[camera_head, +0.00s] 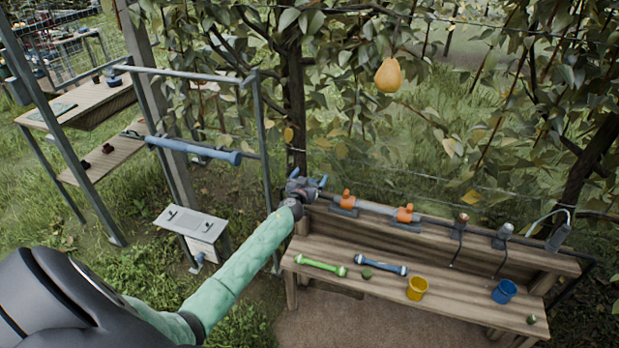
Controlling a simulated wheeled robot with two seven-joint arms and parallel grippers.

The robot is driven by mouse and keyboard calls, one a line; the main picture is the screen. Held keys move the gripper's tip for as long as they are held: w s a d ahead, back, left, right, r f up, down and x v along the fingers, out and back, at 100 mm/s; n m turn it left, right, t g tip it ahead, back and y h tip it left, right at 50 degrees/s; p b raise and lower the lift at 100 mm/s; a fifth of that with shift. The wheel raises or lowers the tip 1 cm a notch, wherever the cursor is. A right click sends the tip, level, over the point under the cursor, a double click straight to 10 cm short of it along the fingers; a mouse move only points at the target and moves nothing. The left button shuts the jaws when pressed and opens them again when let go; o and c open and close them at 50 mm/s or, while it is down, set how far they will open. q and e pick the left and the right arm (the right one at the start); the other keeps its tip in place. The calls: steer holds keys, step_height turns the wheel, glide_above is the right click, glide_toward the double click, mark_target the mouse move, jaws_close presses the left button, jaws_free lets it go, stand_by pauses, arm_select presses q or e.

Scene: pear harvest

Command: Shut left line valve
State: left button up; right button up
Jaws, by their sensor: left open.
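Two orange valves sit on a pipe along the back of the wooden bench: the left valve (347,199) and the right valve (404,214). A pale length of pipe joins them. My left arm, in a green sleeve, reaches in from the lower left. My left gripper (316,184) is open and empty, just left of the left valve and seemingly apart from it. Its fingers point to the right, toward that valve. The exact handle angle of the valves is too small to tell. My right gripper is not in view.
On the bench (440,268) lie a green dumbbell-shaped tool (320,266), a blue one (381,265), a yellow bucket (417,288) and a blue bucket (504,291). A pear (388,76) hangs above. A tree trunk (293,105) and a metal frame (264,150) stand near my left gripper.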

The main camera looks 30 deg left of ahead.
arm_select(q)
steer(key=c, duration=1)
